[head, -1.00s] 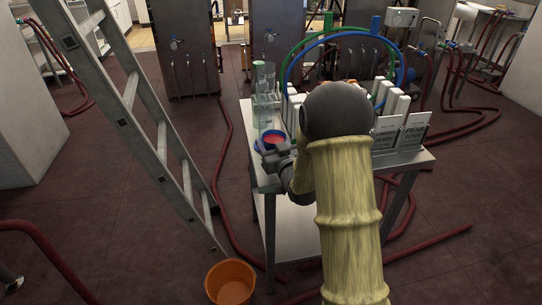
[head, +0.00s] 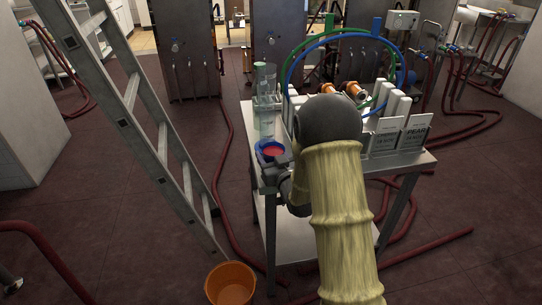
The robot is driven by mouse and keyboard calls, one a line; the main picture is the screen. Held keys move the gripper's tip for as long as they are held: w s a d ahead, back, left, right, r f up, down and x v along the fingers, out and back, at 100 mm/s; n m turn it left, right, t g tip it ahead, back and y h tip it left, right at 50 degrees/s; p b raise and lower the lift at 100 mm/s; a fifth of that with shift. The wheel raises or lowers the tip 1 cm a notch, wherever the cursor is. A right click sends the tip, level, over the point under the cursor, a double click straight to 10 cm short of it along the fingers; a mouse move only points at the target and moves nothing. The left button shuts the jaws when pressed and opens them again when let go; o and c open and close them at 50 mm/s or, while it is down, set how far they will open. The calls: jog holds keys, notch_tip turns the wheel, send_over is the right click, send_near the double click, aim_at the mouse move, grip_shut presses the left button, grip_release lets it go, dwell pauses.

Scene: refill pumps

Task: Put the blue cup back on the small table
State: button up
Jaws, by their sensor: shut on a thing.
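The blue cup (head: 259,155) has a blue rim and red contents and stands upright. My gripper (head: 272,160) is shut on it at the near left corner of the small table (head: 415,163). I cannot tell whether the cup's base touches the table top or is held above it. My arm, in a pale yellow sleeve with a dark joint, covers the middle of the table and part of the gripper.
A tall clear cylinder (head: 265,85) stands just behind the cup. White blocks, labelled cards (head: 414,136) and orange-brown fittings (head: 355,91) fill the table's right side. A ladder (head: 150,150) leans at left. An orange bucket (head: 230,284) and red hoses lie on the floor.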

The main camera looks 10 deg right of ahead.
jog(key=o, duration=0.9)
jog(key=shift+r+p, duration=0.25)
jog(key=shift+p, duration=0.1)
jog(key=shift+s+f, duration=0.1)
jog(key=shift+s, duration=0.2)
jog(key=shift+s+d+p, duration=0.4)
jog(key=shift+s+p, duration=0.25)
jog(key=shift+s, duration=1.2)
jog(key=shift+s+d+p, duration=0.35)
jog(key=shift+s+p, duration=0.3)
jog(key=shift+s, duration=1.25)
jog(key=shift+s+d+p, duration=0.4)
jog(key=shift+s+p, duration=0.25)
jog(key=shift+s, duration=1.2)
jog(key=shift+w, duration=0.1)
